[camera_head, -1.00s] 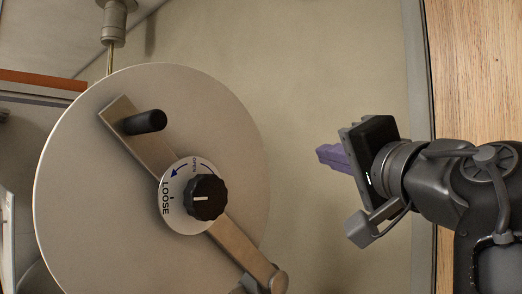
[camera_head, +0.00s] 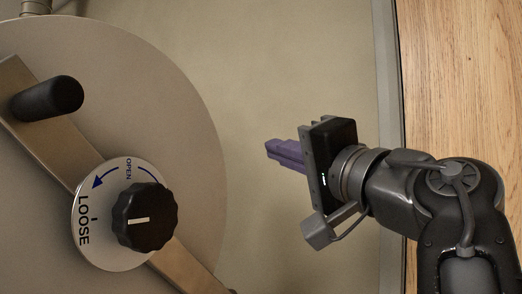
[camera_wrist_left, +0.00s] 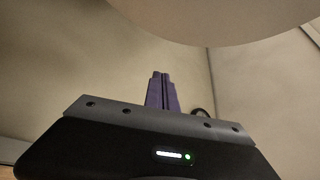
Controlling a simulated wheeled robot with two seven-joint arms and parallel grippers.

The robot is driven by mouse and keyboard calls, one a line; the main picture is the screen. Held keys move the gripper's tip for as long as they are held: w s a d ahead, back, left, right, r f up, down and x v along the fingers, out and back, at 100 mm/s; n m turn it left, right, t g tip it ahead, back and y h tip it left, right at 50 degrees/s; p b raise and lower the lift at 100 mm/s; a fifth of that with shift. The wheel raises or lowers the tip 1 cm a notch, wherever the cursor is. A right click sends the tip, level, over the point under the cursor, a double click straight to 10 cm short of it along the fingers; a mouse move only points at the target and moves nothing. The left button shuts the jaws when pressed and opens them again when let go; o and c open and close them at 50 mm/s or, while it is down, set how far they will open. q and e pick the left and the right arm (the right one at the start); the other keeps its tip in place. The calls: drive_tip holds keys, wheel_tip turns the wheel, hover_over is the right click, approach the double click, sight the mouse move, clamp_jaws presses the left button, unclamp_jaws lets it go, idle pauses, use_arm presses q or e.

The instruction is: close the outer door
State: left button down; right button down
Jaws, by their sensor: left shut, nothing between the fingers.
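The outer door is a large round beige-grey disc (camera_head: 150,75) filling the left of the head view, cut off by the frame edge. A metal bar (camera_head: 40,125) crosses it, with a black peg handle (camera_head: 47,97). At its middle is a black knob (camera_head: 145,217) on a white label (camera_head: 90,190) reading OPEN and LOOSE. My left gripper (camera_head: 268,149), with purple fingers, is shut and empty, to the right of the disc and apart from it. In the left wrist view its fingers (camera_wrist_left: 162,90) point toward a pale rounded edge (camera_wrist_left: 220,15), probably the disc. My right gripper is not in view.
A beige wall or panel (camera_head: 300,50) lies behind the gripper, with a grey edge strip (camera_head: 388,60) at its right. A wooden surface (camera_head: 460,80) lies beyond that. A metal fitting (camera_head: 35,6) shows at the top left.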

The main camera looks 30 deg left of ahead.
use_arm(q)
drive_tip(key=a+p, duration=0.1)
drive_tip(key=a, duration=0.7)
drive_tip(key=shift+w+a+r, duration=0.2)
drive_tip(key=shift+a, duration=0.2)
drive_tip(key=shift+s, duration=0.1)
